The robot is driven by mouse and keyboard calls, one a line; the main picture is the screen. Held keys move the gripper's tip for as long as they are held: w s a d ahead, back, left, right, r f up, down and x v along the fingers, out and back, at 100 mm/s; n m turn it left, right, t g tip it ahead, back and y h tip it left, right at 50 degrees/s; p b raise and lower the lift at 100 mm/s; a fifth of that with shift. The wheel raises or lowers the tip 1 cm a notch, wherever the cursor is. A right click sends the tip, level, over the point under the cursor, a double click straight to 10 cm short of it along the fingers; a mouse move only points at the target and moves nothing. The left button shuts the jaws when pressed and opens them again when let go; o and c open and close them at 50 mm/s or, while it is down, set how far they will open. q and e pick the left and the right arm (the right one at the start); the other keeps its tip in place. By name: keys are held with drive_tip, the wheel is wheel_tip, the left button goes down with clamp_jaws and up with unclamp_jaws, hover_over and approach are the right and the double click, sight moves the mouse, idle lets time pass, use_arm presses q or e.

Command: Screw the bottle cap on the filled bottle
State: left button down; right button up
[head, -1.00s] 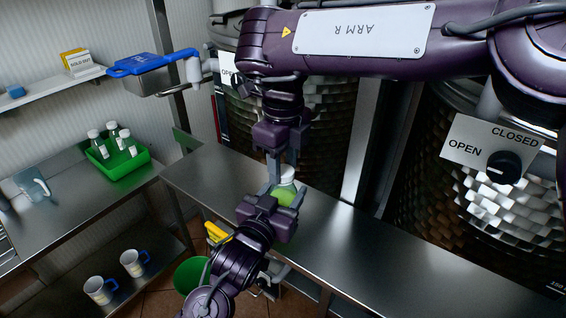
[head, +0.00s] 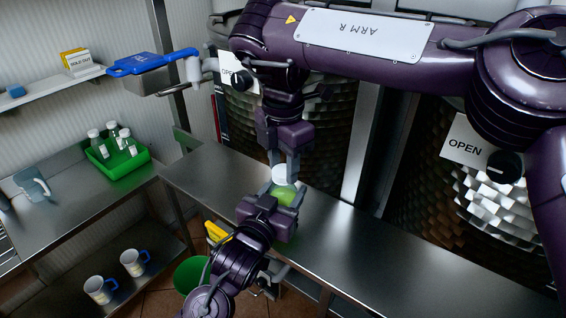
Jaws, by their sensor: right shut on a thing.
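The filled bottle (head: 285,196), with green contents, stands upright above the steel counter. My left gripper (head: 283,192) comes up from below, with its fingers on either side of the bottle, shut on it. My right gripper (head: 284,168) points down from above, right over the bottle, and is shut on the white bottle cap (head: 279,173). The cap is at the bottle's mouth. One finger partly hides it, and I cannot tell how far it is seated on the thread.
The steel counter (head: 400,235) is clear to the right. A green crate (head: 122,166) with several capped bottles stands on the left table. Mugs (head: 101,289) are on the shelf below. A tank with an OPEN sign (head: 465,149) stands behind right, and a green bucket (head: 190,275) below.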

drive_tip(key=o, duration=1.1)
drive_tip(key=shift+r, duration=2.3)
drive_tip(key=shift+c, duration=0.4)
